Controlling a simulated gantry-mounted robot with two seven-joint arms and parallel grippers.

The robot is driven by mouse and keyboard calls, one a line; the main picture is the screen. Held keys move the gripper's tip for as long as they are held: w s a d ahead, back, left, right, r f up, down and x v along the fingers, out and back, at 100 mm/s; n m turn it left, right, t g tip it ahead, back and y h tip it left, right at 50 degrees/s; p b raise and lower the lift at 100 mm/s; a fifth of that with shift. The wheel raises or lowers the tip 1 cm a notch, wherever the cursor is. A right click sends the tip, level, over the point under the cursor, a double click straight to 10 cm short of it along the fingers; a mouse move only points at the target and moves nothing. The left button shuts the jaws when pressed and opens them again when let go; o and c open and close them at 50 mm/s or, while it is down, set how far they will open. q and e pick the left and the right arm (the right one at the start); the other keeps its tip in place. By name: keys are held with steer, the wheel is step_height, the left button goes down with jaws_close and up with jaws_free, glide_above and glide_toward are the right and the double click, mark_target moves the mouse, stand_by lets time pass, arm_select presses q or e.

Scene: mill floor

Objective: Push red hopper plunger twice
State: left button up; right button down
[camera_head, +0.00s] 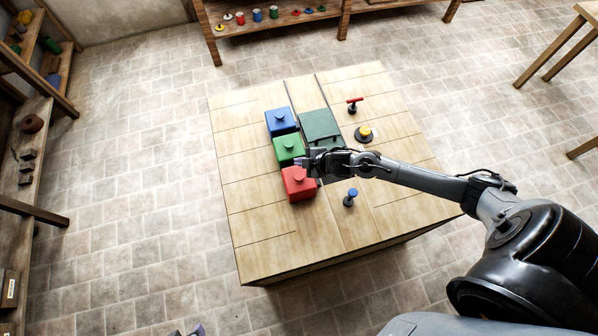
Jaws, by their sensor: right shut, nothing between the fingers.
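The red hopper (299,191) is a box on the wooden table, nearest in a row of three. Its round red plunger (299,178) stands up from the top. The green hopper (288,150) and the blue hopper (280,122) stand behind it, each with a similar knob. My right gripper (306,168) is shut and empty. It is by the far right of the red plunger, over the gap between the red and green hoppers; I cannot tell whether it touches. At the bottom edge, a small dark piece, seemingly my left gripper (188,331), shows; its fingers are unclear.
A dark green block (319,125) sits right of the hoppers, partly behind my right arm. A red T-handle (354,104), a yellow button (365,132) and a blue-topped knob (351,194) stand on the right side of the table (262,235). The table's near left is clear.

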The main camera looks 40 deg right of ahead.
steer(key=b, duration=0.6)
glide_above(301, 177)
step_height(301, 177, down, 7)
steer(key=shift+r, duration=0.15)
steer(key=shift+f+b, duration=0.5)
steer(key=shift+f, duration=0.3)
stand_by(0.7)
steer(key=shift+f, duration=0.5)
steer(key=shift+f+b, duration=0.2)
steer(key=shift+b, duration=0.15)
stand_by(0.5)
